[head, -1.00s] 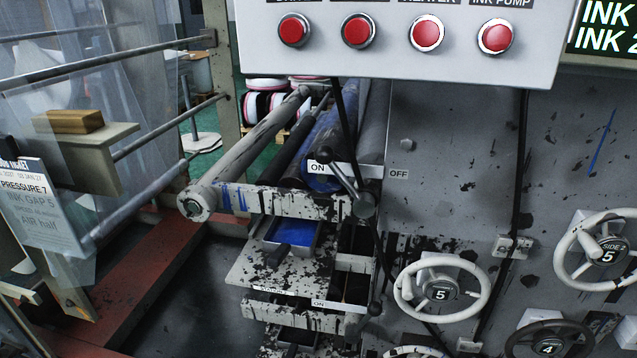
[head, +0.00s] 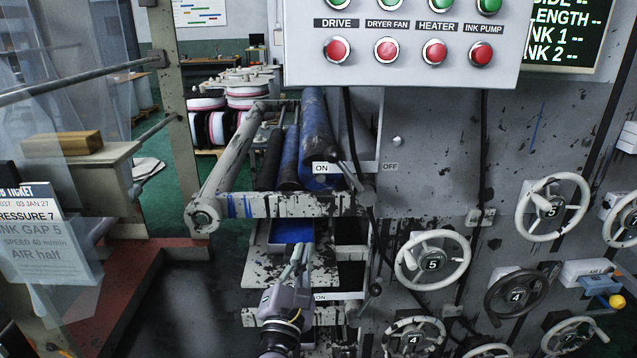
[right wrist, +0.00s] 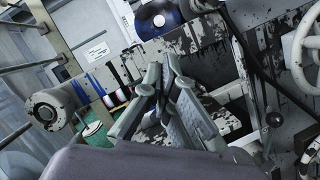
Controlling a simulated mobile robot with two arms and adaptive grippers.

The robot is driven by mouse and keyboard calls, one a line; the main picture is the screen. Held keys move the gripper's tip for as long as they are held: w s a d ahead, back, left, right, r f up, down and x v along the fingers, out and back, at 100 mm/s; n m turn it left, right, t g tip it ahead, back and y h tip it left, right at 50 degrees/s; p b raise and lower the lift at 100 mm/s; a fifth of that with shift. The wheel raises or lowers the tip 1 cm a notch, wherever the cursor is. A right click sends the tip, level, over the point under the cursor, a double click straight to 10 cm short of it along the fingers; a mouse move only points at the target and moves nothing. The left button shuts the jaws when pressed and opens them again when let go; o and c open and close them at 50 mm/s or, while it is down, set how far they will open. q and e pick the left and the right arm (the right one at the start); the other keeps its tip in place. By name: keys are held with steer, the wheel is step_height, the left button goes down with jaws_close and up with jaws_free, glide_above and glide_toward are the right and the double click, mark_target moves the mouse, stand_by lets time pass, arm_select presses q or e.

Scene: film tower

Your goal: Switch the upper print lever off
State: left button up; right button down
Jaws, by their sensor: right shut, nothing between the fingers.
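The upper print lever (head: 350,172) is a dark grey arm on a round pivot at the front end of the upper roller frame. It leans up and left, with its upper end beside the ON label (head: 322,168); the OFF label (head: 390,167) is right of it. My right gripper (head: 300,254) is below and left of the lever, apart from it, in front of the blue ink tray (head: 292,230). Its fingers are shut and empty; they also show in the right wrist view (right wrist: 166,72). My left gripper is not in view.
A lower ON label (head: 321,297) and dark knob (head: 375,289) sit under the upper unit. White handwheels (head: 433,258) stand to the right. The button panel (head: 400,68) overhangs above. A ticket sheet (head: 45,235) hangs at left.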

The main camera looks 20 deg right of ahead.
mark_target(350, 177)
steer(key=shift+n+t+h, duration=0.3)
steer(key=shift+t+h, duration=0.2)
steer(key=shift+h, duration=0.3)
steer(key=r, duration=0.1)
steer(key=s+r, duration=0.1)
steer(key=r, duration=0.3)
steer(key=shift+s+a+r, duration=0.15)
steer(key=shift+a, duration=0.25)
steer(key=shift+d, duration=0.1)
steer(key=s+r+p+x, duration=0.1)
steer(key=p+x, duration=0.3)
steer(key=x, duration=0.9)
steer(key=shift+s+d+r+p, duration=0.25)
steer(key=shift+d+r+p, duration=0.15)
steer(key=shift+r, duration=0.1)
steer(key=shift+a, duration=0.1)
steer(key=shift+r, duration=0.15)
